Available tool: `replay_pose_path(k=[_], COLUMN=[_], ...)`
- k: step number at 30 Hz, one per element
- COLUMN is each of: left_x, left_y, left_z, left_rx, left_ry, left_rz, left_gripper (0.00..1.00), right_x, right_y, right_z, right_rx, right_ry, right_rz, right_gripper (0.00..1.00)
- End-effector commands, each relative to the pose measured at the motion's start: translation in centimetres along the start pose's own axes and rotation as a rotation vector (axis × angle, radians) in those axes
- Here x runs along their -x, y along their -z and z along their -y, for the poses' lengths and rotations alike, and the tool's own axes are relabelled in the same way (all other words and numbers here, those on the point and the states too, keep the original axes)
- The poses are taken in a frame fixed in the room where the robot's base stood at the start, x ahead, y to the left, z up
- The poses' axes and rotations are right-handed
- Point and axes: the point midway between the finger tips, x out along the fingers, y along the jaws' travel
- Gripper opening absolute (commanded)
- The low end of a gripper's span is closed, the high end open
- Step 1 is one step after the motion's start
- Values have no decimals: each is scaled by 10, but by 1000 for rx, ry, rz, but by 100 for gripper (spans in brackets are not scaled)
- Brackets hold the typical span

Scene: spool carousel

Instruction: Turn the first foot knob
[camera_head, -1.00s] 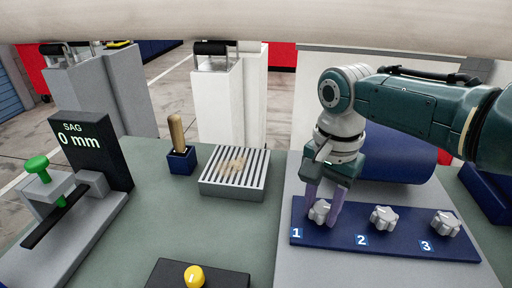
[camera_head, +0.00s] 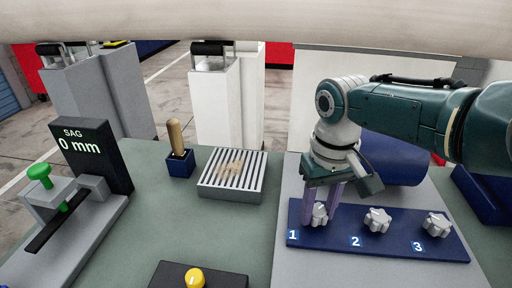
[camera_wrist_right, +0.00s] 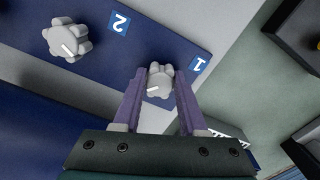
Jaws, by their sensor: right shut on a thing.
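The first foot knob (camera_head: 319,214) is a light grey lobed knob beside the label 1 on a blue plate (camera_head: 350,243). My right gripper (camera_head: 321,212) points down over it, with its purple fingers on either side of the knob, shut on it. In the right wrist view the knob (camera_wrist_right: 159,84) sits between the two fingertips (camera_wrist_right: 160,86), with a white mark on its top pointing toward the lower left. Knobs 2 (camera_head: 377,220) and 3 (camera_head: 437,225) stand free to the right on the same plate. My left gripper is not in view.
A black display (camera_head: 90,155) reads SAG 0 mm at the left, behind a green-knobbed fixture (camera_head: 40,173). A slatted grey box (camera_head: 231,190), a brush in a blue holder (camera_head: 180,163) and a yellow button (camera_head: 194,279) stand on the green table. A blue cylinder (camera_head: 392,165) lies behind the plate.

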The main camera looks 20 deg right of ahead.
Motion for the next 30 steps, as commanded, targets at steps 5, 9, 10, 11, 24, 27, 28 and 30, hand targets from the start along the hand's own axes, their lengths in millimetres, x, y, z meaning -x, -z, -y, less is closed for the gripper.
replay_pose_path(k=[5,9,10,11,24,27,28,30], left_x=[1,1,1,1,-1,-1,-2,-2], left_y=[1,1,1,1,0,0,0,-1], left_z=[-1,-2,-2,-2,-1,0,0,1], left_rx=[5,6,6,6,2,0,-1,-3], left_ry=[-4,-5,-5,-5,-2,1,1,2], left_rz=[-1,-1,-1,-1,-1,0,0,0], left_gripper=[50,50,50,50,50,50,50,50], right_x=[0,0,0,0,0,0,0,0], right_y=[0,0,0,0,2,2,2,2], right_z=[0,-1,-1,-1,-2,-2,-2,-3], right_rx=[166,299,328,356,774,870,898,965], right_ry=[0,0,0,0,0,-1,-1,-1], right_rz=[-1,-1,-1,-1,-2,-2,-2,-2], right_gripper=[0,0,0,0,0,0,0,0])
